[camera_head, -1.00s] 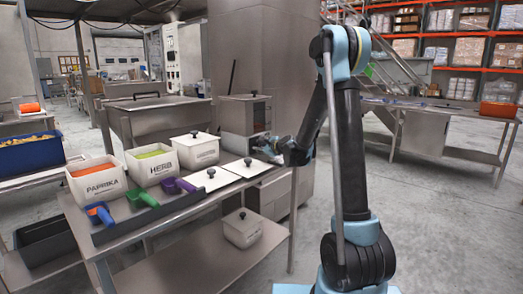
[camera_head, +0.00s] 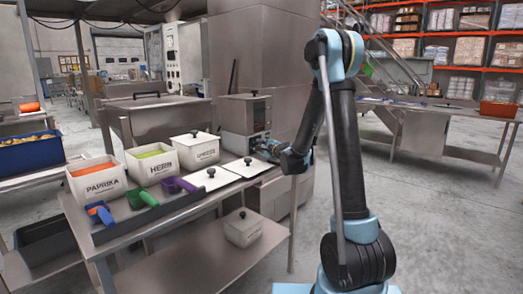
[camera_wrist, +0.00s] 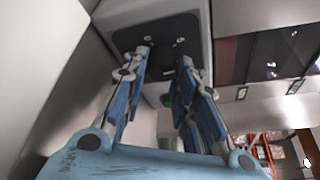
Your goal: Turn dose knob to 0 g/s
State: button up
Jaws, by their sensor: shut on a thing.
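The grey dosing machine (camera_head: 235,114) stands at the far end of the steel bench, beside the large column. My gripper (camera_head: 262,147) is at the front of its lower part. In the wrist view my gripper (camera_wrist: 164,58) has its two blue fingers against a dark panel (camera_wrist: 128,38) on the machine. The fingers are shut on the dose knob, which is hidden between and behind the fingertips. The knob's pointer and scale cannot be read.
White bins labelled paprika (camera_head: 97,184), herb (camera_head: 150,168) and a third, lidded one (camera_head: 196,155) stand on the bench. Coloured scoops (camera_head: 140,199) lie in a dark tray in front. White lids (camera_head: 209,182) lie nearer the machine. Floor right of the bench is clear.

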jog(key=shift+s+a, duration=0.15)
jog(key=o, duration=1)
jog(key=v, duration=1.2)
jog(key=shift+f, duration=0.15)
